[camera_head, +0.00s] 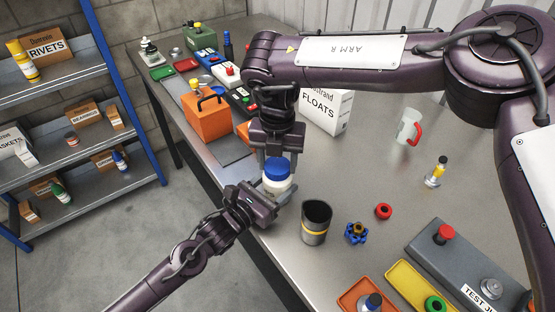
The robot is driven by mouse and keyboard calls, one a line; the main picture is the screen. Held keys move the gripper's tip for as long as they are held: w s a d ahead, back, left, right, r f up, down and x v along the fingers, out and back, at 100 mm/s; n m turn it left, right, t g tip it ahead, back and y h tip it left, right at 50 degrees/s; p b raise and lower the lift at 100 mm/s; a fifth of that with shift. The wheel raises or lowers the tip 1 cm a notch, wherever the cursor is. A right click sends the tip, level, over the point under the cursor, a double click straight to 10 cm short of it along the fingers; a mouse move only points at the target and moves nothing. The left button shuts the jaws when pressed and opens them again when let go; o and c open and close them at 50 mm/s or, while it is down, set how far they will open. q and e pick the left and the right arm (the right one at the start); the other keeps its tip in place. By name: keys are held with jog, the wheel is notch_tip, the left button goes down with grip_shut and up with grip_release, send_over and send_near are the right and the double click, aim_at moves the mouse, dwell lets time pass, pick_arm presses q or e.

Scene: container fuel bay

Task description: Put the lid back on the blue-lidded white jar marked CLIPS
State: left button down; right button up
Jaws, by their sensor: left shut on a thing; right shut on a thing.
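The white jar (276,186) is in the middle of the head view, at the table's left edge. My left gripper (279,199) is shut on the jar's body from the lower left. The blue lid (277,169) is at the top of the jar, and my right gripper (277,162) is shut on it from above. The lid looks level and in line with the jar's mouth. I cannot tell whether it is seated or slightly above the rim. The CLIPS marking does not show, and the fingers hide part of the jar.
A dark cup with a yellow band (315,222) stands just right of the jar. A blue valve part (356,233) and red ring (383,211) lie beyond it. An orange box (207,117) and a FLOATS carton (327,108) stand behind.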

jog(key=shift+c, duration=0.3)
jog(key=o, duration=1.1)
jog(key=shift+o, duration=0.2)
jog(key=shift+r, duration=0.1)
notch_tip(320, 180, up, 12)
pick_arm(q)
jog(key=shift+c, duration=1.3)
grip_release()
